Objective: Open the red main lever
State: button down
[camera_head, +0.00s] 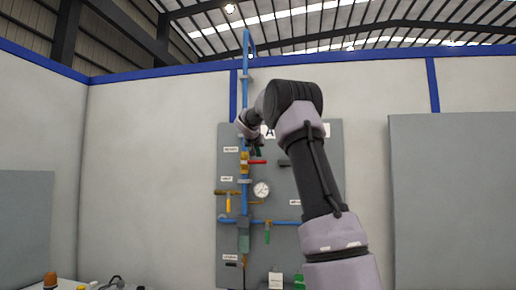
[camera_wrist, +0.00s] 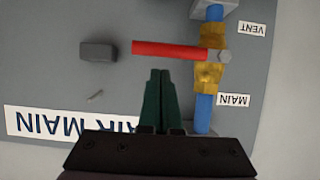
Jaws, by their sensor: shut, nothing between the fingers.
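The red main lever (camera_head: 258,162) sticks out level to the right from a brass valve on the vertical blue pipe. In the wrist view, which shows the panel upside down, the red lever (camera_wrist: 170,49) lies across the picture, with its pivot at the brass valve body (camera_wrist: 209,58). My gripper (camera_wrist: 160,72) is shut and empty, its dark green fingertips just beside the lever's middle; I cannot tell whether they touch it. In the head view my gripper (camera_head: 256,150) is just above the lever, partly hidden by my arm.
A grey block (camera_wrist: 98,51) sits on the panel beyond the lever's free end. Below the lever are a pressure gauge (camera_head: 261,190), a yellow handle (camera_head: 228,202) and a green handle (camera_head: 267,232). My arm hides part of the grey panel (camera_head: 285,205).

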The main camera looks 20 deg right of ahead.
aim_at(260, 162)
jog(key=shift+f, duration=0.4)
jog(key=shift+s+d+f+m+y, duration=0.1)
jog(key=shift+s+f+m+y, duration=0.1)
jog(key=shift+f+m+y, duration=0.15)
dwell(0.4)
jog(key=shift+s+d+f+m+t+y, duration=0.15)
jog(key=shift+f+m+t+y, duration=0.4)
jog(key=shift+f+m, duration=0.4)
jog(key=w+a+f+m+t+y, duration=0.1)
jog(key=f+m, duration=0.2)
jog(key=w+a+f+m+t, duration=0.1)
jog(key=a+f+m+t, duration=0.1)
jog(key=m, duration=0.1)
jog(key=w+a+f+m+t+y, duration=0.1)
jog(key=f+m+t, duration=0.1)
jog(key=f+m, duration=0.1)
jog(key=shift+w+a+f+t+y, duration=0.1)
jog(key=shift+a+f+t+y, duration=0.15)
jog(key=shift+a+f+y, duration=0.1)
dwell(0.5)
jog(key=shift+d, duration=0.1)
